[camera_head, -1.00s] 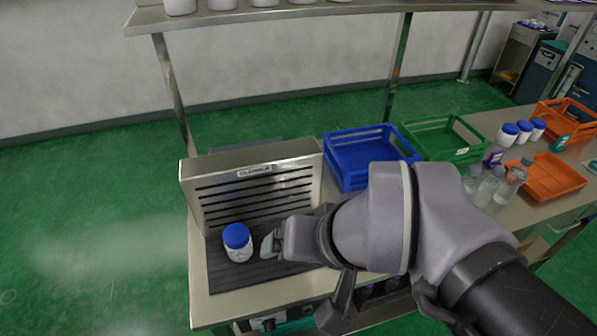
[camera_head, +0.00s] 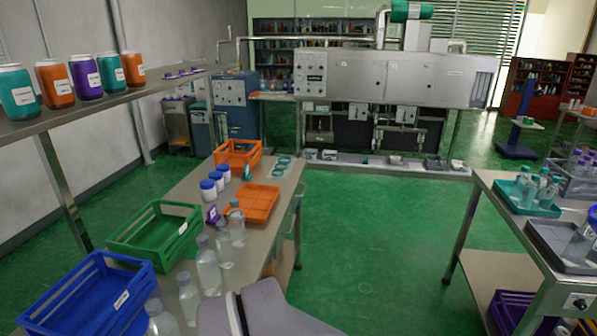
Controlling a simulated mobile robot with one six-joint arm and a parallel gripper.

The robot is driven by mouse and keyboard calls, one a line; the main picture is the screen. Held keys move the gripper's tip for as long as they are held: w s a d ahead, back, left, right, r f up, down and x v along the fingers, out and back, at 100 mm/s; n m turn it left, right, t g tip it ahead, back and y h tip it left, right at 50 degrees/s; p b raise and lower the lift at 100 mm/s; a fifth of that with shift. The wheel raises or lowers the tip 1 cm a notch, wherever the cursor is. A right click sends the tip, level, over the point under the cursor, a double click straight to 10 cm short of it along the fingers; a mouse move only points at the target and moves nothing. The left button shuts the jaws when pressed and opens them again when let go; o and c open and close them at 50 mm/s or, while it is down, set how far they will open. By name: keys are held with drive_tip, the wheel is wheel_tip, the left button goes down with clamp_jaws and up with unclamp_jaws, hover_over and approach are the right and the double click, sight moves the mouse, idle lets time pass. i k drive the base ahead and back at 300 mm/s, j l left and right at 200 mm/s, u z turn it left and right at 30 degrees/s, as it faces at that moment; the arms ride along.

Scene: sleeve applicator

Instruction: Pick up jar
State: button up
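Three white jars with blue lids (camera_head: 217,180) stand in a row on the left bench, beside the orange tray. Larger jars with coloured labels, such as a purple one (camera_head: 86,77), stand on the shelf at upper left. The single white jar seen earlier on the black ribbed surface is out of view now. Only part of my arm shows at the bottom edge. My gripper is out of view, so its state and anything in it are hidden.
The left bench (camera_head: 185,190) bears a blue crate (camera_head: 88,300), a green crate (camera_head: 155,232), an orange tray (camera_head: 258,203), an orange crate (camera_head: 238,152) and clear bottles (camera_head: 208,265). Green floor (camera_head: 370,240) lies open between it and the right bench (camera_head: 508,200).

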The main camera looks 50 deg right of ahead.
sight(225, 168)
drive_tip(key=z, duration=1)
drive_tip(key=i+l+u, duration=0.4)
drive_tip(key=i+l, duration=0.3)
drive_tip(key=i+l+u, duration=0.2)
drive_tip(key=l, duration=0.25)
drive_tip(key=i+l+u, duration=0.2)
drive_tip(key=i+l, duration=0.2)
drive_tip(key=i+l+u, duration=0.2)
drive_tip(key=l, duration=0.4)
drive_tip(key=i+l+u, duration=0.2)
drive_tip(key=l, duration=0.35)
drive_tip(key=i+l+u, duration=0.15)
drive_tip(key=l, duration=0.45)
drive_tip(key=i+l+u, duration=0.2)
drive_tip(key=l, duration=0.4)
